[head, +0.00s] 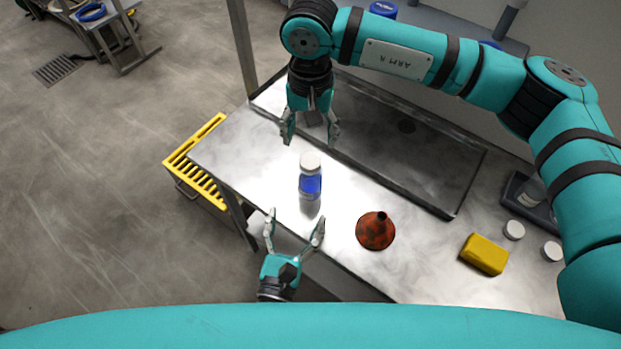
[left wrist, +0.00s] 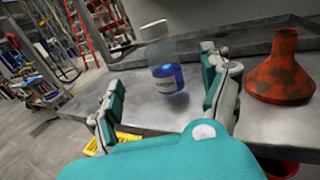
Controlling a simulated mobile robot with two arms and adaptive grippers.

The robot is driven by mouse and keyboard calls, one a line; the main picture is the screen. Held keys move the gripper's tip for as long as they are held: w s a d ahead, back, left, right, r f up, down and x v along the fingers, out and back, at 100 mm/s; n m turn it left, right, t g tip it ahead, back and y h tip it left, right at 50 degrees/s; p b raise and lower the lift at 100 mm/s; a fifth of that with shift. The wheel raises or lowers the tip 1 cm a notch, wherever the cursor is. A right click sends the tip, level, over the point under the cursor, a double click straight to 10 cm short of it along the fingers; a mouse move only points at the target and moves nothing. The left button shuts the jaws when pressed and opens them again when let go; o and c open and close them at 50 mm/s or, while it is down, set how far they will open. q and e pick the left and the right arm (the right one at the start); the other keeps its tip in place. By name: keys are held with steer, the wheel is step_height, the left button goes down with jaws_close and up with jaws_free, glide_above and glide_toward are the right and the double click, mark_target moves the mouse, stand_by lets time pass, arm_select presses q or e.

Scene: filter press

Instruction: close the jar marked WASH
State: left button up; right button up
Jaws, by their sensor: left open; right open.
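A clear jar (head: 310,183) with blue liquid stands upright on the metal bench; it also shows in the left wrist view (left wrist: 166,72). Its top looks white and round, like a cap, but I cannot tell whether it is tight. A label shows on its side, too small to read. My left gripper (head: 295,219) is open and empty on the near side of the jar, its fingers pointing toward it. My right gripper (head: 310,138) is open and empty on the far side, pointing down. Neither gripper appears to touch the jar.
A rusty red funnel (head: 375,232) stands right of the jar. Farther right are a yellow block (head: 484,254), two white lids (head: 514,230) (head: 551,251) and a dark tray (head: 524,192) holding a bottle. A sunken basin (head: 420,165) lies behind. A yellow rack (head: 200,170) hangs at the bench's left end.

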mark_target(307, 182)
arm_select(q)
steer(key=x, duration=1.2)
steer(key=shift+w, duration=0.25)
jaws_close()
arm_select(e)
steer(key=m, duration=0.4)
steer(key=shift+m, duration=0.4)
steer(key=m, duration=0.4)
